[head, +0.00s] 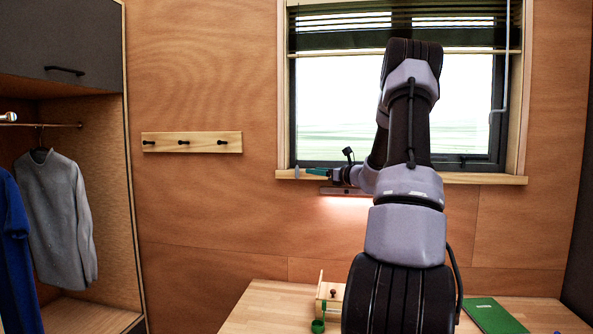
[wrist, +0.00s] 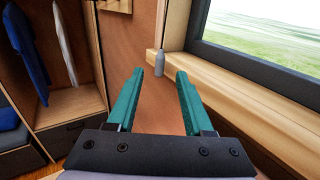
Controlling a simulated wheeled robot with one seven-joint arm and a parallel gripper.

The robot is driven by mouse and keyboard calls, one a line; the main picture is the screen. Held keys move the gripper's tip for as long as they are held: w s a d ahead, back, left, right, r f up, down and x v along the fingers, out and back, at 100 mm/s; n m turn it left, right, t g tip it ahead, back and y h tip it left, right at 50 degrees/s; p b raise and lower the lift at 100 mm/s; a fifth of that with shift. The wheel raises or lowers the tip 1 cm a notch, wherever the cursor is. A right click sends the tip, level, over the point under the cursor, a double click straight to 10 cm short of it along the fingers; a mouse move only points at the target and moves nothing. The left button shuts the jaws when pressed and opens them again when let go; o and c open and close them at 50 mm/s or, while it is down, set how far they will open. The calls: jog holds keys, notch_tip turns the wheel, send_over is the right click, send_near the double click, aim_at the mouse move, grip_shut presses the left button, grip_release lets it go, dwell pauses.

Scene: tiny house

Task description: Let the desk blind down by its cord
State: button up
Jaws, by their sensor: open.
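The desk blind (head: 345,38) is raised, its dark slats gathered across the top of the window. A small grey bottle-shaped piece, apparently the cord's pull (head: 297,172), is at the left end of the sill. It also shows in the wrist view (wrist: 159,63), beyond the fingertips and in line with the gap between them. My gripper (head: 312,171) has teal fingers and points left, just right of the pull. In the wrist view my gripper (wrist: 160,74) is open and empty.
The wooden sill (head: 480,178) runs close beside the fingers, along the window. A thin grey rod (head: 506,65) hangs at the window's right. Below are the desk (head: 262,307), a small wooden box and a green book (head: 493,316). A peg rail (head: 192,142) is on the wall.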

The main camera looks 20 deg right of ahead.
aim_at(297, 168)
jog(key=x, duration=1)
jog(key=shift+w, duration=0.2)
grip_shut()
dwell(1.1)
